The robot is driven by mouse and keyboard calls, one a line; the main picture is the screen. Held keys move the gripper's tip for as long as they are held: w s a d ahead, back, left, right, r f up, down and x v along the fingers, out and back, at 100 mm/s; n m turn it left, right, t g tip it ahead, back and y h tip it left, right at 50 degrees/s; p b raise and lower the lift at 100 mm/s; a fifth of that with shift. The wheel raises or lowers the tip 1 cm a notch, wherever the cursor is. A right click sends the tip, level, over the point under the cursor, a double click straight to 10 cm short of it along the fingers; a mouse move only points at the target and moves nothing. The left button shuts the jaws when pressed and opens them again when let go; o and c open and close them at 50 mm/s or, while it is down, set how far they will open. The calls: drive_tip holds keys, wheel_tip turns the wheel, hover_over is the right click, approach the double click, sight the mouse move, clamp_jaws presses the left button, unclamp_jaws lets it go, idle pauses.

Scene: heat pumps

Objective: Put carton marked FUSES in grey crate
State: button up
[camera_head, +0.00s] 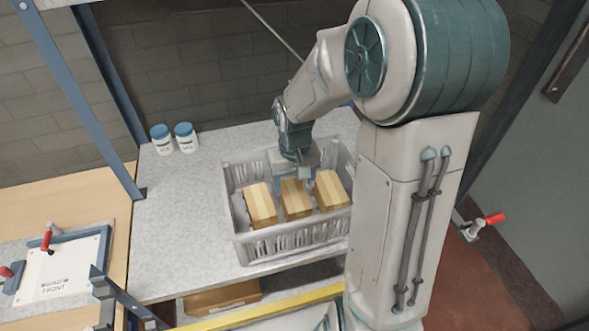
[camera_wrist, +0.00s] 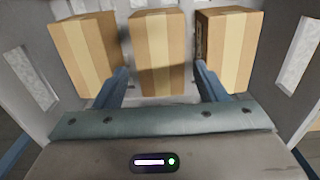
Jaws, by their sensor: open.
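Three tan cartons with pale tape stand side by side in the grey crate (camera_head: 243,243) on the speckled worktop: a left carton (camera_head: 260,205), a middle carton (camera_head: 296,199) and a right carton (camera_head: 330,190). No FUSES marking can be read on any of them. My gripper (camera_head: 293,178) is down in the crate at the middle carton. In the wrist view its open fingers (camera_wrist: 160,85) sit on either side of the middle carton (camera_wrist: 158,50), with the left carton (camera_wrist: 85,52) and right carton (camera_wrist: 229,48) just outside them.
Two white jars with blue lids (camera_head: 172,138) stand at the worktop's back left. Another carton (camera_head: 221,297) lies on a shelf below. A fixture plate with red-handled clamps (camera_head: 60,265) is at far left. The worktop left of the crate is clear.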

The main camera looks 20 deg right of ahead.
sight(295, 196)
wheel_tip(295, 196, up, 5)
drive_tip(key=shift+f, duration=0.15)
drive_tip(key=s+r+t, duration=0.1)
drive_tip(key=s+r, duration=0.3)
drive_tip(key=s, duration=0.3)
drive_tip(key=s+r+t, duration=0.2)
drive_tip(key=s+r, duration=0.2)
drive_tip(key=s, duration=0.3)
drive_tip(key=shift+s+t, duration=0.2)
drive_tip(key=shift+t, duration=0.1)
